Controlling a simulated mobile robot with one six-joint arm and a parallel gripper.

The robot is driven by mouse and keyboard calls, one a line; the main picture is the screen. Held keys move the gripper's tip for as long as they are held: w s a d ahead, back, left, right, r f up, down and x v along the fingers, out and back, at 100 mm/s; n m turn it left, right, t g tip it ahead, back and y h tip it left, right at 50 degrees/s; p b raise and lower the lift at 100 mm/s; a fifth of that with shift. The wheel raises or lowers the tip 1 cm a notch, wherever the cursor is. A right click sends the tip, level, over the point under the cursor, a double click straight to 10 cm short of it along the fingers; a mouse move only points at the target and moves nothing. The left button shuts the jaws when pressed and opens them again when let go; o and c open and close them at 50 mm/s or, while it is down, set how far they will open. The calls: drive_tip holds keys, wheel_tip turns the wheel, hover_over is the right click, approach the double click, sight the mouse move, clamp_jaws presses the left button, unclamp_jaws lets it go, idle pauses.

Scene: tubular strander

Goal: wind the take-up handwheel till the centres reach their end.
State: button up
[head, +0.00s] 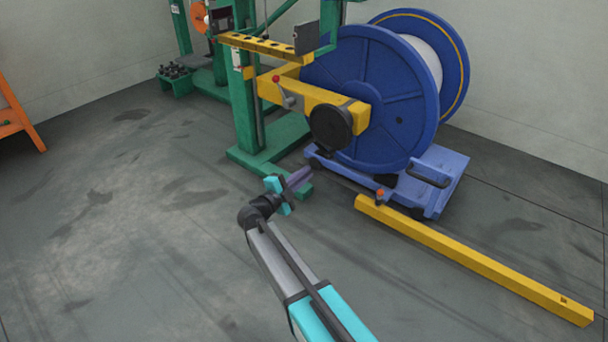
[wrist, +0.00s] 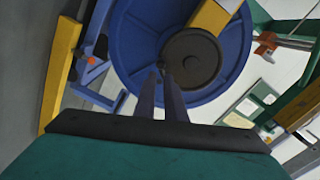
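The take-up handwheel (head: 330,127) is a dark round disc on the end of the yellow arm (head: 308,94), in front of the big blue reel (head: 390,100). It also shows in the wrist view (wrist: 190,58), beyond and slightly right of my fingertips. A small dark piece by its rim, perhaps its grip, shows just past the fingertips. My gripper (head: 300,176) is below and left of the handwheel in the head view, apart from it. In the wrist view its two fingers (wrist: 160,82) stand apart with a gap, empty. The centres in the reel are hidden.
A blue trolley (head: 440,175) with a black handle stands under the reel. A yellow bar (head: 475,262) lies on the floor at right. The green frame (head: 245,120) has a red-knobbed lever (head: 285,92). Floor at left is clear; an orange stand (head: 18,118) is at far left.

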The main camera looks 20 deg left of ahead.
drive_tip(key=shift+w+d+r, duration=0.1)
drive_tip(key=shift+d, duration=0.3)
clamp_jaws()
drive_tip(key=s+d+f+n+g+h+p, duration=0.1)
drive_tip(key=d+n+g+h+p, duration=0.3)
drive_tip(key=d+p, duration=0.95)
drive_tip(key=s+d+n+g+p, duration=0.2)
drive_tip(key=d+g+p, duration=0.45)
drive_tip(key=d, duration=1.25)
drive_tip(key=s+d+r+n+g+p, duration=0.2)
drive_tip(key=s+d+g+p, duration=0.1)
drive_tip(key=s+d+p, duration=0.55)
drive_tip(key=s+d+r+n+g+y+p, duration=0.2)
drive_tip(key=s+d+r+n+g+p, duration=0.35)
drive_tip(key=s+d+p, duration=0.8)
drive_tip(key=s+a+r+n+g+y+p, duration=0.2)
drive_tip(key=s+r+y+p, duration=0.4)
drive_tip(key=s+r+p, duration=0.8)
drive_tip(key=s+g+p, duration=0.1)
drive_tip(key=s+p, duration=0.1)
drive_tip(key=p, duration=0.3)
drive_tip(key=shift+s+r+g, duration=0.2)
drive_tip(key=shift+s+g, duration=0.2)
